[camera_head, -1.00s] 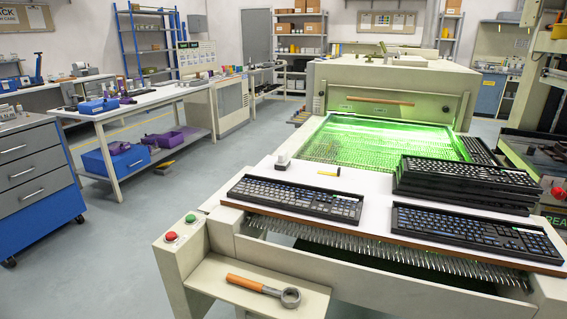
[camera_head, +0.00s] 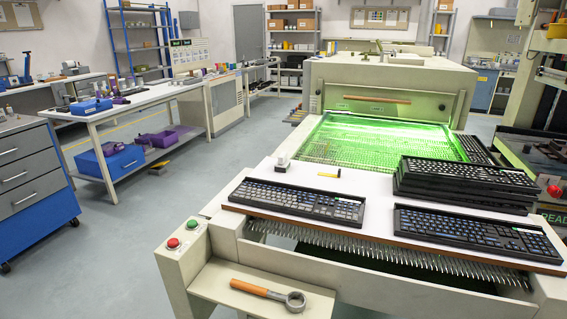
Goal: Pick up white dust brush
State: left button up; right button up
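A small white block-like object (camera_head: 282,164) with a dark lower part stands on the white board at the left of the machine's front end. It may be the white dust brush, but it is too small to be sure. A small yellow-and-black item (camera_head: 330,174) lies just right of it. Neither of my grippers shows in the head view.
Keyboards lie on the board (camera_head: 375,205): one front left (camera_head: 297,201), one front right (camera_head: 478,234), and a stack (camera_head: 465,180) behind. A wooden-handled ring tool (camera_head: 268,293) lies on a low shelf. Grey floor (camera_head: 110,240) is open at left.

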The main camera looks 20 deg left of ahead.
aim_at(282, 164)
jog(key=j+z, duration=0.2)
jog(key=j, duration=0.45)
jog(key=j+z, duration=0.25)
jog(key=j, duration=0.45)
jog(key=k+j+z, duration=0.2)
jog(key=j, duration=0.45)
jog(key=i, duration=0.1)
